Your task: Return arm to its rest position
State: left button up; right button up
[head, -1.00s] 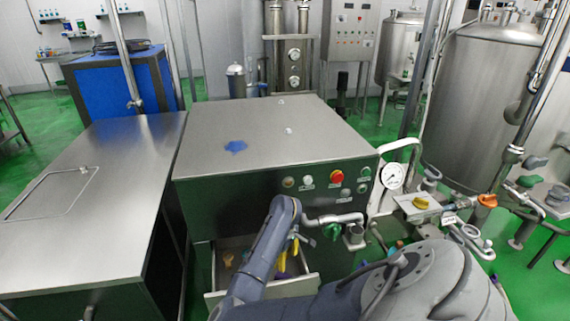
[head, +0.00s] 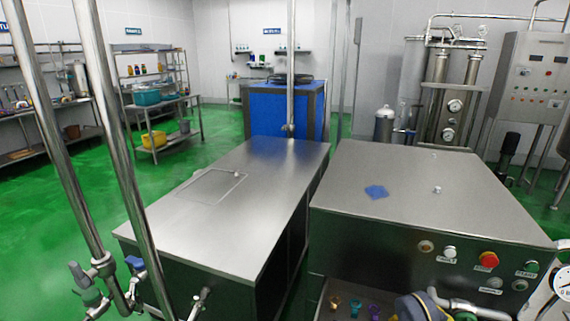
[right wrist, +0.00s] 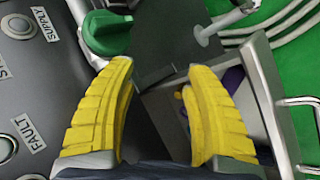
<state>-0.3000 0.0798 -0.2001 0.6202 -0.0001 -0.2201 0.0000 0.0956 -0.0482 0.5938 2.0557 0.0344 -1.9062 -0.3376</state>
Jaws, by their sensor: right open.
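My right gripper (right wrist: 158,70) shows in the right wrist view as two yellow ribbed fingers spread apart with nothing between them. It is close to the front of the steel machine with the labelled buttons, beside a green valve handle (right wrist: 107,33). An open drawer (right wrist: 262,95) lies beyond the right finger, which hides part of its contents; a purple item (right wrist: 232,78) shows in it. In the head view only a small part of my right arm (head: 418,307) shows at the bottom edge. My left gripper is not in view.
Small coloured items, including a purple one (head: 374,310), lie in the drawer. Green floor (head: 60,230) is open at left.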

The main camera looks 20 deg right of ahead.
jog(key=s+a+f+n+t+y, duration=0.1)
jog(key=s+a+n+t+y, duration=0.3)
jog(key=a, duration=0.9)
jog(key=s+a+n+t+h, duration=0.15)
jog(key=s+a, duration=0.45)
jog(key=a, duration=0.6)
jog(key=s+a+f+g+y, duration=0.1)
jog(key=s+a+f+y, duration=0.15)
jog(key=f, duration=1.45)
jog(key=s+a+f+g+y, duration=0.15)
jog(key=a+f, duration=0.25)
jog(key=f, duration=1.2)
jog(key=s+f+m+g+y, duration=0.1)
jog(key=s+f+m+g, duration=0.1)
jog(key=s+f, duration=1.7)
jog(key=shift+s+d+m+g, duration=0.4)
jog(key=shift+s+m, duration=0.2)
jog(key=shift+m, duration=0.25)
jog(key=shift+y, duration=0.25)
